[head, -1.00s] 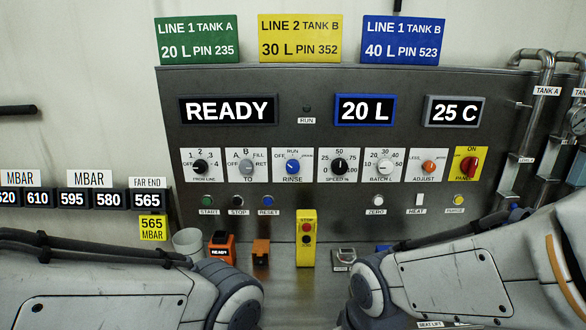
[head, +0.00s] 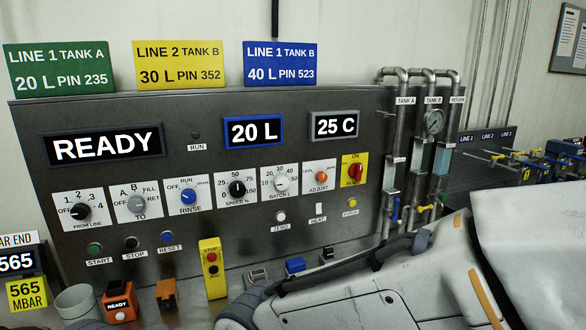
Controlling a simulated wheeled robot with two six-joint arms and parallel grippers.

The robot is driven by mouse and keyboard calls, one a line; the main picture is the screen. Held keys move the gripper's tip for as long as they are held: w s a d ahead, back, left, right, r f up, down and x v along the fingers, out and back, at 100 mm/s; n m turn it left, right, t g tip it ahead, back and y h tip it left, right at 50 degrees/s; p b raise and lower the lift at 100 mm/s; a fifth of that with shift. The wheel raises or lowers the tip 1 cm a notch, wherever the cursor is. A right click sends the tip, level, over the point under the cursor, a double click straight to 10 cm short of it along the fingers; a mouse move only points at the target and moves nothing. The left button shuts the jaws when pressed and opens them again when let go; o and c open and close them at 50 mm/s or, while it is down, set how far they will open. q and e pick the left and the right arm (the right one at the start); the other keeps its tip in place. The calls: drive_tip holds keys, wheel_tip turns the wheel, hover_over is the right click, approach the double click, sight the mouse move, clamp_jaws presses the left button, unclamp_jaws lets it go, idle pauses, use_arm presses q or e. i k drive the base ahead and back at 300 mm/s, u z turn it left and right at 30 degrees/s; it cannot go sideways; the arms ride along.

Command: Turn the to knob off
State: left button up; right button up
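The TO knob (head: 136,205) is a grey dial on a white plate with OFF, A, B, FILL and RET marked around it. It sits on the grey control panel (head: 220,155), between the FROM LINE knob (head: 81,211) and the blue RINSE knob (head: 188,196). Its pointer is too small to read surely. Nothing touches it. Neither of my grippers is in view; only links of my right arm show at the lower right, well away from the knob.
START (head: 95,248), STOP (head: 131,242) and RESET (head: 167,237) buttons lie below the knobs. Pipes (head: 435,160) with coloured valves are at right.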

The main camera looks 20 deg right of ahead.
sight(136, 203)
drive_tip(key=u, duration=0.4)
drive_tip(key=k, duration=0.55)
drive_tip(key=u, duration=0.9)
drive_tip(key=i, duration=0.75)
drive_tip(key=z, duration=0.8)
drive_tip(key=i, duration=0.45)
drive_tip(key=z, duration=0.5)
